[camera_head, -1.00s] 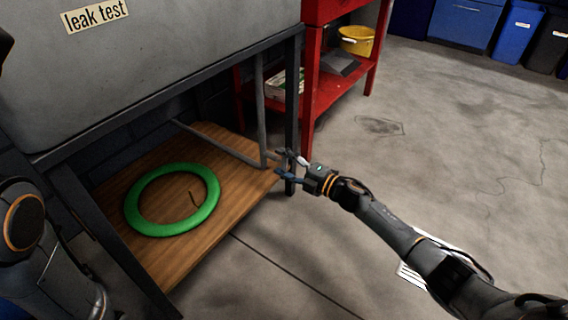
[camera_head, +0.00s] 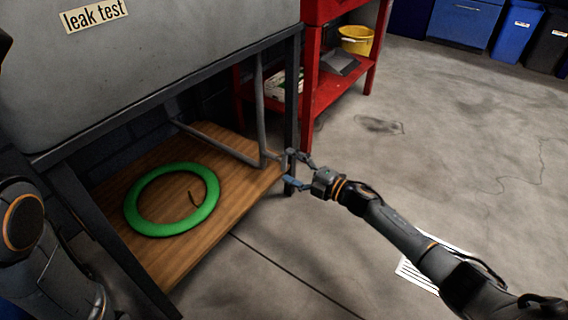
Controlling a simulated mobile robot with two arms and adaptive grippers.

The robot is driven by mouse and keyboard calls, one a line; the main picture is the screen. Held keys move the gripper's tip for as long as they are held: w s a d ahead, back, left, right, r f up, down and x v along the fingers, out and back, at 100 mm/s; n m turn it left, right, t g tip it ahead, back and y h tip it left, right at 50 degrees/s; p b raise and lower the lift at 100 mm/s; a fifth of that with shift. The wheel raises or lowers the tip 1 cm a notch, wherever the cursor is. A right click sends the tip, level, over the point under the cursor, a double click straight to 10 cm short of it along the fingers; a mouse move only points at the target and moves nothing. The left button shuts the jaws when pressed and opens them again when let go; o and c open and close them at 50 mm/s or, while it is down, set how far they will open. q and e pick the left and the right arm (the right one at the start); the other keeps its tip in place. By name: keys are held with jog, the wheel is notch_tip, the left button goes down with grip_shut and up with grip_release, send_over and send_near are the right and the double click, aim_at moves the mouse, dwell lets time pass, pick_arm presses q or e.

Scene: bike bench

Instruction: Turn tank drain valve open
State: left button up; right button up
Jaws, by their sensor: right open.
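The grey tank (camera_head: 160,60) with a "leak test" label (camera_head: 94,15) stands on a dark frame at the upper left. A grey drain pipe (camera_head: 261,110) runs down from it and bends along the wooden shelf below. The drain valve cannot be made out clearly; the area by the pipe's lower end is partly behind the frame leg and my gripper. My right gripper (camera_head: 292,170) is open at the frame's front right leg, close to the pipe's lower end. Contact cannot be told. My left arm shows at the left edge; its gripper is out of view.
A green ring (camera_head: 137,217) lies on the wooden shelf (camera_head: 238,190). A red shelf unit (camera_head: 322,95) with a yellow bucket (camera_head: 357,40) stands behind.

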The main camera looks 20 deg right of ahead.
jog(key=v, duration=0.9)
jog(key=shift+s+d, duration=0.15)
